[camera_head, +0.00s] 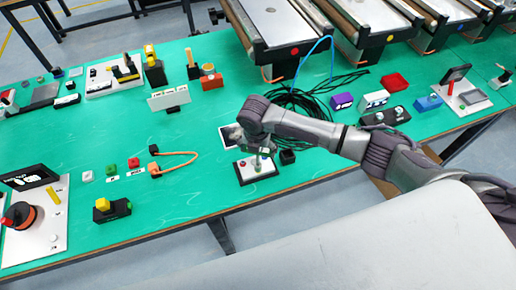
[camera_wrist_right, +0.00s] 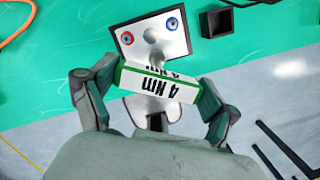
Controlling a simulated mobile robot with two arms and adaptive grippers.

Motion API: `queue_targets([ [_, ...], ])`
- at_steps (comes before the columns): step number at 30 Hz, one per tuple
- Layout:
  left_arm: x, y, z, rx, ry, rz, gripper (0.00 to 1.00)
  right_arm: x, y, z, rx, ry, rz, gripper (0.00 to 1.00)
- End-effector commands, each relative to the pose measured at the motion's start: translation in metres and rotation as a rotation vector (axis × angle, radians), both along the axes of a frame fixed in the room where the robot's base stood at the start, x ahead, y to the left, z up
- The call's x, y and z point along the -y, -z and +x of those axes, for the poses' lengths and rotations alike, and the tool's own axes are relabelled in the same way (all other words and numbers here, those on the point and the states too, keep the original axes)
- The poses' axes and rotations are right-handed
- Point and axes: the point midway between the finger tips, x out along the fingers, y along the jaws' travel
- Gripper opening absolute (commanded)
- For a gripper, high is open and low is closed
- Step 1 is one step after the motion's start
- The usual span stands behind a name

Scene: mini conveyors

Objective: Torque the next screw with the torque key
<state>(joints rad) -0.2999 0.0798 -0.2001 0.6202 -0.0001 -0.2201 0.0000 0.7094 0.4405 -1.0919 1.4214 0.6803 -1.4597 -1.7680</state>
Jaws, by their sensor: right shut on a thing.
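My right gripper (camera_head: 262,151) is over a small white plate with a dark edge (camera_head: 246,174), near the front edge of the green table. In the wrist view the gripper (camera_wrist_right: 152,92) is shut on the torque key (camera_wrist_right: 158,84), a green and white block marked "4 Nm". The plate (camera_wrist_right: 188,48) shows behind the key, with a red-ringed spot (camera_wrist_right: 127,38) and a blue-ringed spot (camera_wrist_right: 172,24). A grey round piece (camera_wrist_right: 151,35) shows between the rings. The key hides part of the plate, and I cannot tell whether its tip touches a screw. My left gripper is not in view.
A small black open box (camera_head: 287,157) stands just right of the plate. Black cables (camera_head: 305,105) lie behind it. An orange cable (camera_head: 180,160) and small buttons lie to the left. Mini conveyors (camera_head: 275,25) stand at the back. The table between is mostly clear.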

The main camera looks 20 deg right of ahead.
Motion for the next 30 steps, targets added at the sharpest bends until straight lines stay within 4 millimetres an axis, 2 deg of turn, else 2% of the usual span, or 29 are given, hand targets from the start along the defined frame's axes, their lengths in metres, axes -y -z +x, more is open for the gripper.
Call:
queue_targets([
  [20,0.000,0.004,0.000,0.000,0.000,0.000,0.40,-0.001,0.011,0.000,0.000,0.013,0.001,0.31],
  [23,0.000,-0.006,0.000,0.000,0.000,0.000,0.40,-0.001,0.007,-0.001,-0.001,0.121,0.000,0.31],
  [30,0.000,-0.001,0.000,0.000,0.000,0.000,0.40,-0.002,0.012,-0.001,-0.002,0.582,0.002,0.31],
])
